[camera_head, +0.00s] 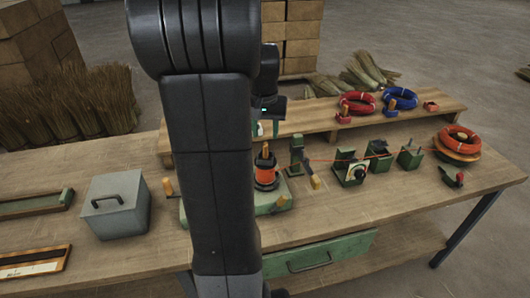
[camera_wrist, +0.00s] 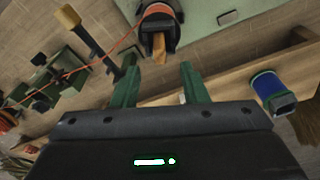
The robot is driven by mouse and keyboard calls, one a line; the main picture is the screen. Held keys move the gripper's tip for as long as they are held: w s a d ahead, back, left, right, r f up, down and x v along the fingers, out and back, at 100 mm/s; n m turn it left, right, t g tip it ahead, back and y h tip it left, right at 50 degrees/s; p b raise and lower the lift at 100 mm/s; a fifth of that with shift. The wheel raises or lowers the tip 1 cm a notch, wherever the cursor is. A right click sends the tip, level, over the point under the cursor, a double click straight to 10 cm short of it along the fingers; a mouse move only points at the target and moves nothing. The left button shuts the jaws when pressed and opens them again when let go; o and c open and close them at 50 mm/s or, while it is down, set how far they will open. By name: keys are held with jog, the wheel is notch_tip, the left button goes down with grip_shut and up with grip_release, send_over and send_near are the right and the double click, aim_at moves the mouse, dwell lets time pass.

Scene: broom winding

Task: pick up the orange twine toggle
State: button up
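My gripper (camera_head: 265,130) is over the bench, partly hidden by my arm in the head view. In the wrist view its green fingers (camera_wrist: 160,86) are spread, with nothing between them. Ahead of them is an orange-wound spool (camera_wrist: 158,12) with dark rims and a wooden peg (camera_wrist: 159,48). In the head view this spool (camera_head: 265,172) stands upright on a green base (camera_head: 275,205). A thin orange twine (camera_wrist: 112,52) runs from it past the green fixtures toward an orange coil (camera_head: 455,146). I cannot clearly tell which piece is the toggle.
A raised shelf holds red (camera_head: 357,101) and blue (camera_head: 401,98) coils. Green fixtures (camera_head: 350,165) stand right of the spool. A blue-banded piece (camera_wrist: 270,88) sits near the shelf. A grey box (camera_head: 115,205) stands left.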

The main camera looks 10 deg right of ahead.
aim_at(266, 144)
jog(key=shift+w+d+f+p, duration=0.1)
jog(key=shift+w+f+p, duration=0.1)
jog(key=shift+f, duration=1.3)
jog(key=shift+w+f+p, duration=0.1)
jog(key=shift+f+p, duration=0.1)
jog(key=shift+f, duration=1.25)
grip_shut()
